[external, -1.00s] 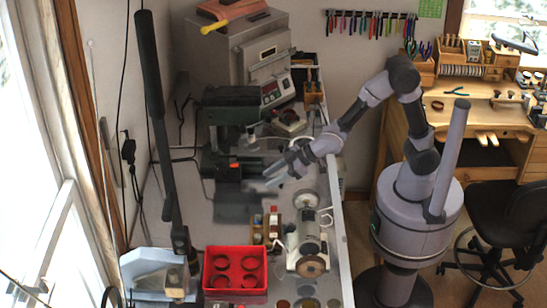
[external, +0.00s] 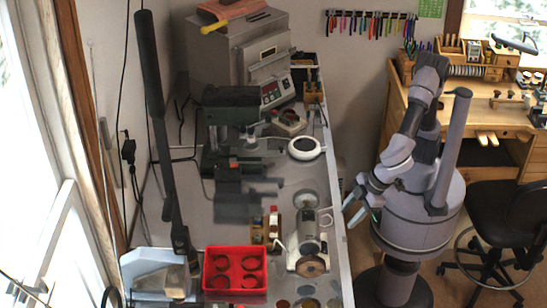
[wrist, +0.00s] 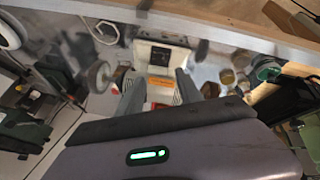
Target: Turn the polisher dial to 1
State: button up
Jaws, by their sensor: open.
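The polisher (external: 308,245) stands on the bench near its right edge, with a pale felt wheel at its far end and a brown wheel at its near end. In the wrist view the polisher body (wrist: 163,55) faces me beyond the fingers, with a dark panel on top and an orange label. A grey round wheel (wrist: 100,77) is to its left. I cannot make out the dial or its setting. My gripper (external: 354,212) is beside the bench's right edge, apart from the polisher. Its two fingers are spread and empty in the wrist view (wrist: 158,92).
A red tray (external: 235,286) with round holders is left of the polisher. A small wooden rack (external: 259,230) stands close beside it. A white ring-shaped item (external: 306,148) and a green drill press (external: 232,120) are farther back. The bench edge (external: 338,235) lies between my gripper and the polisher.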

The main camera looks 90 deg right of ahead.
aim_at(325, 243)
jog(key=b+x, duration=0.4)
jog(key=x, duration=1)
jog(key=shift+f, duration=0.15)
grip_shut()
